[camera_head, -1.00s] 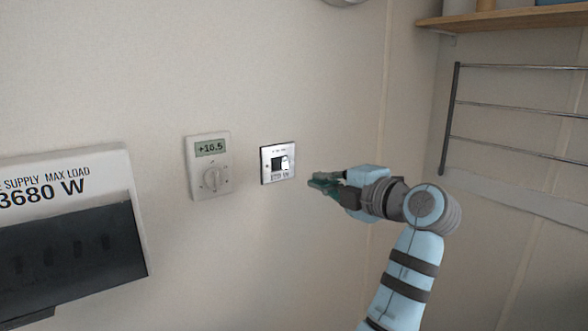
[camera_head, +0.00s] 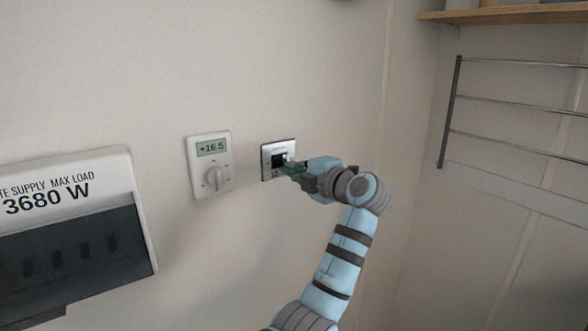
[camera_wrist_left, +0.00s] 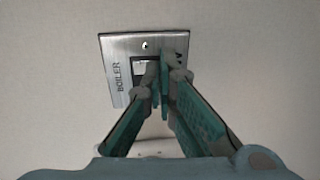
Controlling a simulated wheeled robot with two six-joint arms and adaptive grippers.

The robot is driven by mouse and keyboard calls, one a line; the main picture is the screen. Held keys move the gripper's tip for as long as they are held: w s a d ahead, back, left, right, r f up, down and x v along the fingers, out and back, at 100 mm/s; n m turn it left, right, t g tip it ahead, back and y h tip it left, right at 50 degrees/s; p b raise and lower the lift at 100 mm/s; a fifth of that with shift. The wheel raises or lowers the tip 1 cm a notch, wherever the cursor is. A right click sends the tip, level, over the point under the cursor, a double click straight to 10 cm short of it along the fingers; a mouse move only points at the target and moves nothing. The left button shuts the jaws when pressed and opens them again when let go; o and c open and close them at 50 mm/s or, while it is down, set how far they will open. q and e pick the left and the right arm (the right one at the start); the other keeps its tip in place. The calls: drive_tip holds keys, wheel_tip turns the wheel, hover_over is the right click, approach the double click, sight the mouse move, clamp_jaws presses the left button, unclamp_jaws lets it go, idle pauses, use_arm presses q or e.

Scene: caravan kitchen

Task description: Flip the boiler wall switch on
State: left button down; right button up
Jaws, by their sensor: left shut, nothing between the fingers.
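The boiler switch is a square metal plate (camera_head: 267,149) on the wall, with a dark and white rocker in its middle. In the left wrist view the plate (camera_wrist_left: 119,58) carries the word BOILER, and the white part of the rocker (camera_wrist_left: 140,68) shows beside the fingers. My left gripper (camera_head: 288,168) is shut and empty, its fingertips in front of the plate's right and lower part. In the left wrist view the fingertips (camera_wrist_left: 159,78) overlap the rocker and hide part of it. I cannot tell whether they touch it. My right gripper is not in view.
A white thermostat (camera_head: 210,165) reading +16.5 is on the wall left of the switch. A supply box (camera_head: 80,165) marked 3680 W is at the far left. A metal rack (camera_head: 510,103) and wooden shelf (camera_head: 500,17) are at the right.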

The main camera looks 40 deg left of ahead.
use_arm(q)
drive_tip(key=s+d+f+y+b, duration=0.1)
drive_tip(key=s+d+b, duration=0.3)
drive_tip(key=d+b, duration=0.4)
drive_tip(key=d+f, duration=0.1)
drive_tip(key=d, duration=0.4)
drive_tip(key=shift+f, duration=0.15)
drive_tip(key=shift+w, duration=0.1)
